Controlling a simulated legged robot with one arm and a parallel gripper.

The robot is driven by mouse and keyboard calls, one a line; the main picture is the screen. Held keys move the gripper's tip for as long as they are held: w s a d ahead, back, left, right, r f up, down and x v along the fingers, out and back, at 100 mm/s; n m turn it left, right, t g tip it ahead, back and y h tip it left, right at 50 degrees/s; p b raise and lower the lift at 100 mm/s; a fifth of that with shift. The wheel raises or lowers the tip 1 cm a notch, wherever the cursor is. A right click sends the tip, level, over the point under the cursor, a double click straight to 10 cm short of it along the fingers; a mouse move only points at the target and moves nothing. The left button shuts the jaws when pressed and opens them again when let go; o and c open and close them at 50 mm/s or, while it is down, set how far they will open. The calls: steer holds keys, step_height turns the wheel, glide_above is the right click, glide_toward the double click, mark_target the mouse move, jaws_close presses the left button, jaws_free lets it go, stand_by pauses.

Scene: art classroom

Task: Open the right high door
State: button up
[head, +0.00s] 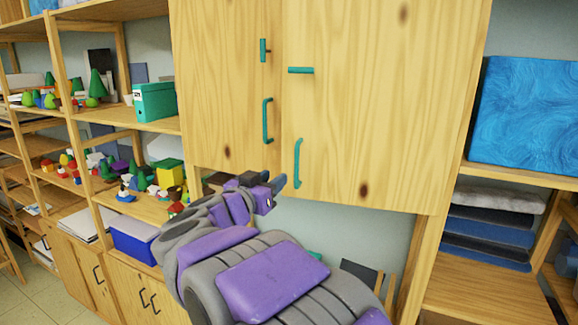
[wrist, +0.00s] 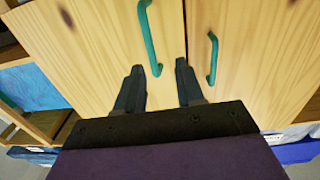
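The right high door (head: 365,110) is pale wood and looks shut, flush beside the left high door (head: 225,90). Its curved green handle (head: 298,163) hangs near its lower left edge. The wrist view appears turned over, so this handle (wrist: 149,38) shows there on the left panel. The left door's green handle (head: 267,120) is close by. My gripper (head: 275,181) is open and empty, near the lower end of the right handle. In the wrist view the handle's end appears between the fingertips; whether it touches them I cannot tell.
A short horizontal green bar (head: 300,70) and a vertical green piece (head: 263,50) sit higher on the doors. Left shelves hold toy blocks and a blue bin (head: 134,238). A blue patterned box (head: 530,110) stands on the right shelf.

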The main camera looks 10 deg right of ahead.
mark_target(295, 167)
steer(key=x, duration=0.3)
steer(key=s+d+x, duration=0.1)
steer(key=x, duration=0.3)
steer(key=d+p+x, duration=0.1)
steer(key=x, duration=0.2)
steer(key=shift+d, duration=0.25)
steer(key=shift+w+a, duration=0.15)
steer(key=shift+a, duration=0.95)
steer(key=shift+w+d, duration=0.1)
steer(key=shift+d, duration=0.7)
steer(key=c, duration=0.4)
steer(key=shift+a, duration=0.15)
jaws_close()
steer(key=shift+a, duration=0.2)
steer(key=shift+d, duration=0.1)
